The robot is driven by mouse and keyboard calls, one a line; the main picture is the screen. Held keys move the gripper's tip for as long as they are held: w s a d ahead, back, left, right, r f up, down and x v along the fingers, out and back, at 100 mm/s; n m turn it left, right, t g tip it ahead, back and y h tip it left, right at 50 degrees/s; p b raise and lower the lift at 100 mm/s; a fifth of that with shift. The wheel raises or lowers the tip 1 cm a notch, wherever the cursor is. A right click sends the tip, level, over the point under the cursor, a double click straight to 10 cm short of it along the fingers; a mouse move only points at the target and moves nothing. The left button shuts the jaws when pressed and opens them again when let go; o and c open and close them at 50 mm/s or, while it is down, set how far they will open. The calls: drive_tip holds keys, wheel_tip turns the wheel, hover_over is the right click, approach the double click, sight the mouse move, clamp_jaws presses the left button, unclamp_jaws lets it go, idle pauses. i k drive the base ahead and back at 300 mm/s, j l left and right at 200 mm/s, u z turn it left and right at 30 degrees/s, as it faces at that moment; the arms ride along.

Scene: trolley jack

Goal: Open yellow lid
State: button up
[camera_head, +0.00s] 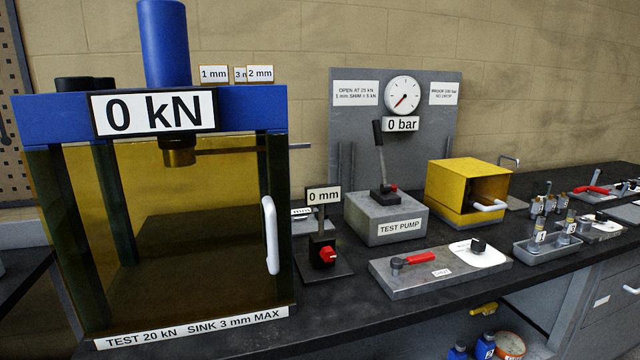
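A yellow box-shaped lid or cover (458,178) stands on the dark bench, right of the test pump. Its top and left side are solid yellow. Its right-hand face shows a dark area framed in yellow, and I cannot tell whether this is an opening or a window. A white bar handle (489,206) is low on that face. The cover appears to sit down on the bench. My gripper is not in view.
A blue press (250,108) with a yellowish see-through front and white handle fills the left. A grey test pump (386,220) with an upright lever stands left of the yellow cover. A metal plate (395,280) with a red handle lies in front. Trays (548,248) with fittings lie right.

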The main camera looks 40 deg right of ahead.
sight(446, 179)
drive_tip(key=z, duration=1.65)
